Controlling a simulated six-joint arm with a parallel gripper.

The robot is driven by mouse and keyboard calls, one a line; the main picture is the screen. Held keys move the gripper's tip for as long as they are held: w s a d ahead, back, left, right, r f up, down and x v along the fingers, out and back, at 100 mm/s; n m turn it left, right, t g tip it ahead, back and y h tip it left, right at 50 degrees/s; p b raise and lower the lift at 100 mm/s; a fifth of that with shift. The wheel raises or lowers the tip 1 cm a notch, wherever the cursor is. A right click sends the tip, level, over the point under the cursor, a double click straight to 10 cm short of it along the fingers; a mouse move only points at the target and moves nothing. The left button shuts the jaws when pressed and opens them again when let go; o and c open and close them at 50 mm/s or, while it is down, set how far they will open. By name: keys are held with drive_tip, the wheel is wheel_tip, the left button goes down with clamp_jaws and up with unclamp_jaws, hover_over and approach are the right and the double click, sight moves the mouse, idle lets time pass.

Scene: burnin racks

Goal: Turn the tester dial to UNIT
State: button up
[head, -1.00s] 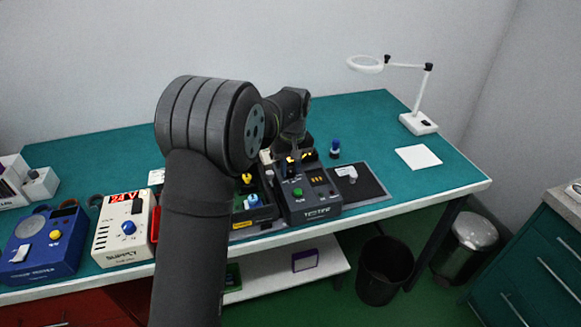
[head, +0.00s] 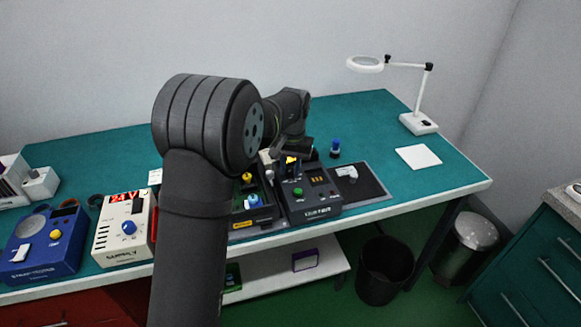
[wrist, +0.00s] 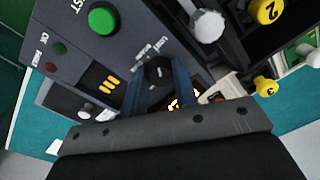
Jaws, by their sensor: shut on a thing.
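The dark grey tester (head: 325,205) stands near the front of the green bench, with a green button (head: 298,191) and amber display bars. My gripper (head: 290,160) is over its rear part and hides the dial in the head view. In the wrist view the black tester dial (wrist: 158,72) sits between the two blue-grey fingers of my gripper (wrist: 158,88), which are shut on it. A pale pointer mark shows on the dial. Small white labels (wrist: 150,50) lie beside it, too blurred to read.
Left of the tester is an open dark rack (head: 262,216) with yellow and white-blue knobs. A grey mat (head: 372,190) with a white part lies right. A blue-topped post (head: 335,146) stands behind. The supply (head: 118,240) and a blue station (head: 45,250) are further left.

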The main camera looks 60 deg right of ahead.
sight(293, 171)
drive_tip(key=shift+m, duration=0.5)
drive_tip(key=o, duration=1)
drive_tip(key=r, duration=1.7)
drive_tip(key=shift+s+r, duration=0.25)
drive_tip(key=shift+s, duration=0.1)
